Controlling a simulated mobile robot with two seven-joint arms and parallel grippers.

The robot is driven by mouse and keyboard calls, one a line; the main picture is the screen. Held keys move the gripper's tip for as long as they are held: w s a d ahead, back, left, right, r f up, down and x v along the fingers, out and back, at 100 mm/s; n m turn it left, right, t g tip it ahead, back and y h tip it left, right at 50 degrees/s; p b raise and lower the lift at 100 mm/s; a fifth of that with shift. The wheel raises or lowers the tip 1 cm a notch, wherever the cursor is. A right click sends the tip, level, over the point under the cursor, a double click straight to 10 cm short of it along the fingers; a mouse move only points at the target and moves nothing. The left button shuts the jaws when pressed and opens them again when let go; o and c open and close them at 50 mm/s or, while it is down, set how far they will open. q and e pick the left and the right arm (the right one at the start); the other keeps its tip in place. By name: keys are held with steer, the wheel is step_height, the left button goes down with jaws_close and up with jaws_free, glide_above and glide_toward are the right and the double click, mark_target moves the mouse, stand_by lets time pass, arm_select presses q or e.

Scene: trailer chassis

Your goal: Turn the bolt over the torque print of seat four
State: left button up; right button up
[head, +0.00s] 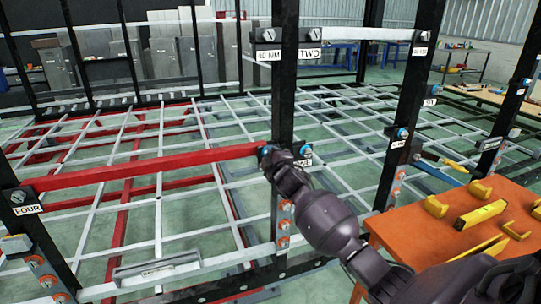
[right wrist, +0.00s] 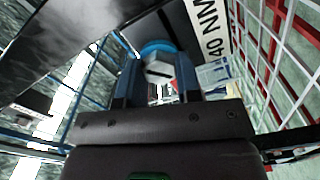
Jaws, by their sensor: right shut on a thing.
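My right gripper (head: 272,160) is at the black middle post, at the right end of the red bar (head: 150,167). In the right wrist view its fingers (right wrist: 158,82) are shut on a grey bolt head (right wrist: 160,68) with a blue ring behind it. In the head view the gripper partly covers the bolt and a white label (head: 303,163). The FOUR label (head: 27,210) is at the red bar's left end, below a grey bolt (head: 18,196). My left gripper is not in view.
An orange table (head: 480,215) with yellow tools stands at the right, near my right arm. Black uprights (head: 285,60) and a grid of white bars surround the work spot. More blue-ringed bolts (head: 401,133) sit on the right post. A TWO label (head: 309,55) is higher up.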

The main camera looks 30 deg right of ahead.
arm_select(q)
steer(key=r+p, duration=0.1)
steer(key=p, duration=0.1)
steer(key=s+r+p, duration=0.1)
steer(key=p, duration=0.1)
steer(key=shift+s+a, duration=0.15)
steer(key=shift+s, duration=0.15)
arm_select(e)
steer(key=m, duration=2)
steer(key=shift+s+f, duration=0.1)
steer(key=shift+f, duration=0.15)
steer(key=shift+m, duration=0.3)
steer(key=o, duration=0.7)
steer(key=shift+o, duration=1.1)
steer(key=shift+s+d+r, duration=0.1)
steer(key=shift+r, duration=0.1)
